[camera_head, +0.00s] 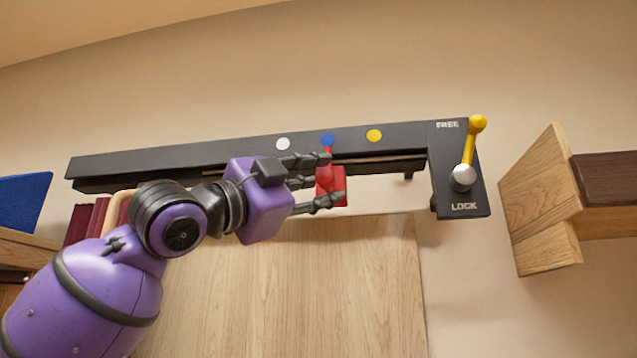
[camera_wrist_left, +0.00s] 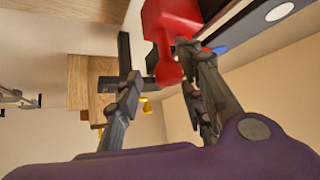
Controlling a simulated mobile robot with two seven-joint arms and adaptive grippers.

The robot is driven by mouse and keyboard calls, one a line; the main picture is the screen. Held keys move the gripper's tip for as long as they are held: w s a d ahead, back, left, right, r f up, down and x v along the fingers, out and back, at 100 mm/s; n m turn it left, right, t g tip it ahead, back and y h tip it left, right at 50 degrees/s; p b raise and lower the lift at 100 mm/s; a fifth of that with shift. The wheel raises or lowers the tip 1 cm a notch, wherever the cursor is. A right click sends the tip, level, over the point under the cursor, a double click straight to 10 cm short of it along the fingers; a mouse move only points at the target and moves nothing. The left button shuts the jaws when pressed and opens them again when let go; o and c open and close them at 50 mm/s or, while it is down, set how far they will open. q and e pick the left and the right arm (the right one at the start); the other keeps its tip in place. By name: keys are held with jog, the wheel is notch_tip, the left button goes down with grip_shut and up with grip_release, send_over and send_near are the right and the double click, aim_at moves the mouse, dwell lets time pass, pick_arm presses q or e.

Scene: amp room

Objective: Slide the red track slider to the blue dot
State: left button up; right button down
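The red track slider (camera_head: 331,186) hangs from the black track (camera_head: 200,153) on the wall, its narrow pointer just below the blue dot (camera_head: 327,140). My left gripper (camera_head: 332,180) comes in from the left, its fingers spread above and below and overlapping the slider's face. In the left wrist view the red slider (camera_wrist_left: 170,22) lies at and beyond the fingertips of my left gripper (camera_wrist_left: 160,65); one finger overlaps it, and firm contact cannot be told. Grey finger-like parts, apparently my right gripper (camera_wrist_left: 18,98), show at the left edge of that view.
A white dot (camera_head: 283,144) and a yellow dot (camera_head: 374,136) flank the blue one. The yellow lock lever (camera_head: 472,140) points up toward FREE at the track's right end. Wooden furniture (camera_head: 545,205) stands at right; a wooden panel (camera_head: 300,290) is below.

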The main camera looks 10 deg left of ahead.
pick_arm(q)
jog(key=shift+w+a, duration=0.15)
jog(key=shift+s+a+f, duration=0.15)
jog(key=shift+s+a, duration=0.2)
jog(key=shift+s, duration=0.05)
jog(key=v, duration=1.1)
jog(key=shift+d, duration=0.1)
